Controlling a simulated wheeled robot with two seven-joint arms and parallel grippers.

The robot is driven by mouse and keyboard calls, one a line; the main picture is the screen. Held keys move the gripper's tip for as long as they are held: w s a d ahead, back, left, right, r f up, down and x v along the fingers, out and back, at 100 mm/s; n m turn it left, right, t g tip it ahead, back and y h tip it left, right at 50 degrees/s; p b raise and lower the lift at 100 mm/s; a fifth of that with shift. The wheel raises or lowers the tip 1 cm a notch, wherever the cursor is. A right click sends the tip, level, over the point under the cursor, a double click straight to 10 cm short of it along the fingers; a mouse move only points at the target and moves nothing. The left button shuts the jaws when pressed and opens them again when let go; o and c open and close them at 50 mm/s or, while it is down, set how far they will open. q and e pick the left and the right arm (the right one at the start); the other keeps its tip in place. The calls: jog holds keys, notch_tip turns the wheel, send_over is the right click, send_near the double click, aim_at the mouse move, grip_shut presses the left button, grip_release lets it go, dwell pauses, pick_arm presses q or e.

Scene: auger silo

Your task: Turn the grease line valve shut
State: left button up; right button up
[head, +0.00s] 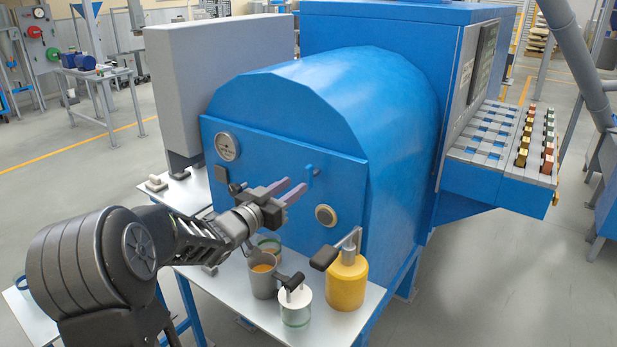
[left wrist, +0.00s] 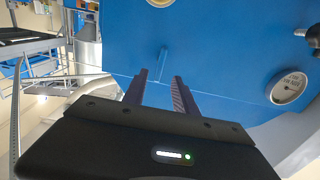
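A small blue lever (head: 313,173) sticks out of the front face of the blue machine; I cannot tell for sure that it is the grease line valve. It also shows in the left wrist view (left wrist: 162,60), ahead of and between the fingers. My left gripper (head: 296,186) is open and empty, its two purplish fingers pointing toward the lever and apart from it. The fingers show in the left wrist view (left wrist: 158,82). A dark knob (head: 222,174) sits below the round gauge (head: 227,147) on the same face. My right gripper is not in view.
On the white shelf (head: 225,285) below stand a grey mug (head: 263,278), a glass jar (head: 295,307) and a yellow oil can (head: 346,284). A tall grey box (head: 215,80) stands at left.

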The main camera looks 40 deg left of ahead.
aim_at(306, 177)
pick_arm(q)
jog(key=w+p, duration=0.1)
jog(key=w, duration=0.6)
jog(key=shift+w+a, duration=0.1)
jog(key=shift+w, duration=0.25)
grip_shut()
